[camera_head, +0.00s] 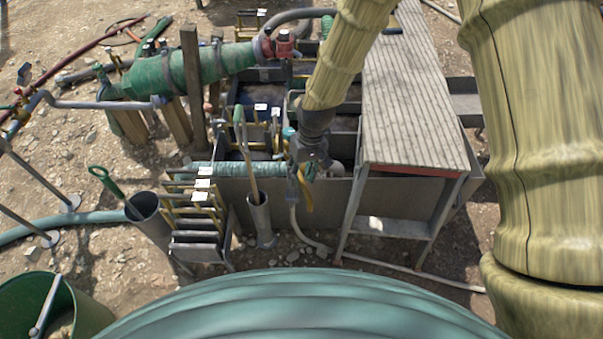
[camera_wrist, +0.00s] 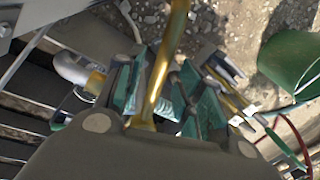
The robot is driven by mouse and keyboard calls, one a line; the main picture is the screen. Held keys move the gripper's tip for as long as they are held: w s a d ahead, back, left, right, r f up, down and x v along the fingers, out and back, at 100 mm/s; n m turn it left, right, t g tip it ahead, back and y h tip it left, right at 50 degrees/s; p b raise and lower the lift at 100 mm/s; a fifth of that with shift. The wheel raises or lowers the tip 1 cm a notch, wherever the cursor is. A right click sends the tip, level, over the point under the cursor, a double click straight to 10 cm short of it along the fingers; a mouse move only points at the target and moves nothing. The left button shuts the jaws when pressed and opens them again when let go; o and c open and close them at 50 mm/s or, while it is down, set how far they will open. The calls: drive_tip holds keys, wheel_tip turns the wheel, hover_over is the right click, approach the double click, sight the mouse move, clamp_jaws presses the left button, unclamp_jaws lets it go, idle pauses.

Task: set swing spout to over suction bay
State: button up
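My gripper (camera_head: 304,170) hangs at the front wall of the tank, left of the plank walkway. In the wrist view its green-padded fingers (camera_wrist: 160,88) stand apart on either side of a yellow bar (camera_wrist: 178,25). I cannot tell whether they grip it. A yellow curved piece (camera_head: 305,193) shows just below my gripper in the head view. A pale elbow pipe (camera_head: 336,168) lies right of my gripper, inside the tank; a pale elbow also shows in the wrist view (camera_wrist: 75,70). I cannot tell for sure which part is the swing spout, or which compartment is the suction bay.
The plank walkway (camera_head: 405,80) stands right of my gripper. A grey tube (camera_head: 261,220) holding a long-handled tool and a yellow-barred rack (camera_head: 195,210) stand to the left. A large green pipe (camera_head: 180,72) runs behind. A green bucket (camera_head: 90,315) is at lower left.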

drive_tip(key=shift+f, duration=0.2)
clamp_jaws()
idle(0.3)
